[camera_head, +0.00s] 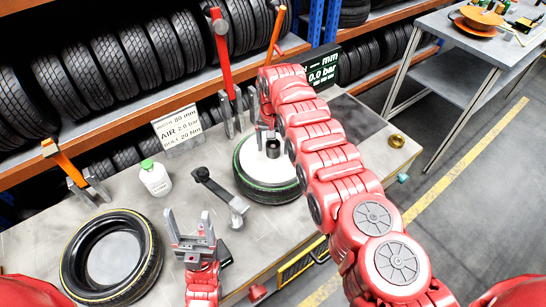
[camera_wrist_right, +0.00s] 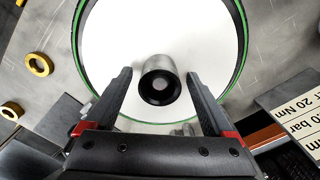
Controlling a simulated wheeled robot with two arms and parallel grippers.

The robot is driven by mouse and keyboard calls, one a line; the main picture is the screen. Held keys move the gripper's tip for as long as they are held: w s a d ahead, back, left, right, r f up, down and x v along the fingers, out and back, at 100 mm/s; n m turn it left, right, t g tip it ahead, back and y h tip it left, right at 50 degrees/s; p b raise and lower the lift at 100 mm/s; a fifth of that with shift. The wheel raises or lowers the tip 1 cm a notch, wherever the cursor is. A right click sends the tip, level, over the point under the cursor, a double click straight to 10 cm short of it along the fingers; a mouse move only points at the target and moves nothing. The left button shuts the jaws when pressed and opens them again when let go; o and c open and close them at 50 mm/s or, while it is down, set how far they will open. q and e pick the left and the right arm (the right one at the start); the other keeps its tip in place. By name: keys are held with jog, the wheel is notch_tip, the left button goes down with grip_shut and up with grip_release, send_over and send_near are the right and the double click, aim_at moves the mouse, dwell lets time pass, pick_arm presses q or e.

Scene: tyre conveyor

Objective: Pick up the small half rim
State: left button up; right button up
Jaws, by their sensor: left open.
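A white round disc (camera_head: 254,162) with a short grey tube hub (camera_head: 272,149) at its centre, apparently the small half rim, lies in a green-lined tyre (camera_head: 267,191) on the workbench. In the right wrist view the white disc (camera_wrist_right: 112,45) fills the middle, with the grey hub (camera_wrist_right: 160,82) upright on it. My right gripper (camera_wrist_right: 158,76) is open, its fingers on either side of the hub with gaps showing. In the head view my right arm largely hides that gripper. My left gripper (camera_head: 191,222) is open and empty at the bench's front, pointing up.
A yellow-lined tyre (camera_head: 147,272) lies at the left. A white bottle (camera_head: 154,178), a black-and-grey tool (camera_head: 219,193) and a sign (camera_head: 179,127) stand or lie between. Forked tools (camera_head: 220,50) line the back. A brass ring (camera_head: 397,141) lies at the right end.

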grip_shut()
dwell(0.5)
